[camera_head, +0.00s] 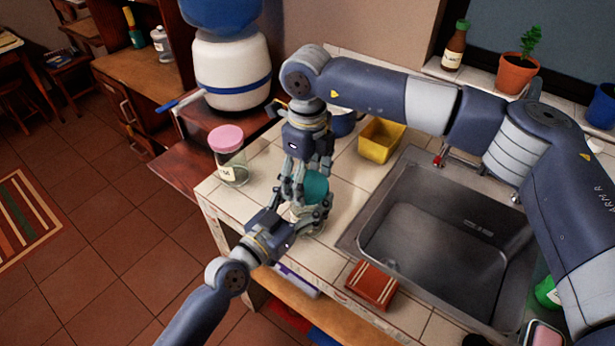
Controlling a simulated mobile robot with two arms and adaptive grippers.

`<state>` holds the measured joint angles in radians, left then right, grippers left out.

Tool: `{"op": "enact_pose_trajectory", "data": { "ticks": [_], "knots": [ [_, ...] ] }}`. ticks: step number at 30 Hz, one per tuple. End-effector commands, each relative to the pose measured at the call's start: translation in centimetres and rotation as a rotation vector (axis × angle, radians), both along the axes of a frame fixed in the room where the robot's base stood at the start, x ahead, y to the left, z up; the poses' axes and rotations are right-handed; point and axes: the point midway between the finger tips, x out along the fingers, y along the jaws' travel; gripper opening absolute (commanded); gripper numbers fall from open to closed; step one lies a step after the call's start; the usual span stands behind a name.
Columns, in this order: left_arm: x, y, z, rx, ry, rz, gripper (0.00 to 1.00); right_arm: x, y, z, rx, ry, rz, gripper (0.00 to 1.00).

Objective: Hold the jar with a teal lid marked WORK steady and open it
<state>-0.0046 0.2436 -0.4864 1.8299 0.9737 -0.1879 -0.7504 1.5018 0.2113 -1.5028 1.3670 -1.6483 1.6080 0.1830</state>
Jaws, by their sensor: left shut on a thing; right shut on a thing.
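The jar with a teal lid (317,186) stands on the tiled counter, left of the sink. Its label is hidden behind my fingers, so the marking cannot be read. My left gripper (303,217) comes from the lower left and is shut on the jar's body, low down. My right gripper (304,190) reaches down from above and is shut on the jar at the teal lid. The lid looks seated on the jar, though the fingers hide its edge.
A pink-lidded jar (228,156) stands to the left, near the counter edge. The metal sink (440,245) is to the right. A red-brown cloth or sponge (372,285) lies at the front.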

Motion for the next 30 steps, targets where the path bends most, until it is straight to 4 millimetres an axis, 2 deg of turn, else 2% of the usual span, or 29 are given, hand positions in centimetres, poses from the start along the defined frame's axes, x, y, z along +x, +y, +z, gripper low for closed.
{"op": "enact_pose_trajectory", "data": {
  "ticks": [21,27,30],
  "knots": [
    [-0.03,-0.05,0.22,-0.005,-0.003,0.000,0.00,0.11,-0.22,-0.13,-0.005,0.000,1.285,0.42],
    [-0.04,-0.07,0.23,-0.005,-0.003,-0.001,0.00,0.11,-0.22,-0.13,-0.005,0.000,1.527,0.42],
    [-0.04,-0.07,0.23,-0.004,-0.003,-0.001,0.00,0.12,-0.23,-0.12,-0.005,0.000,1.539,0.42]
  ]
}}
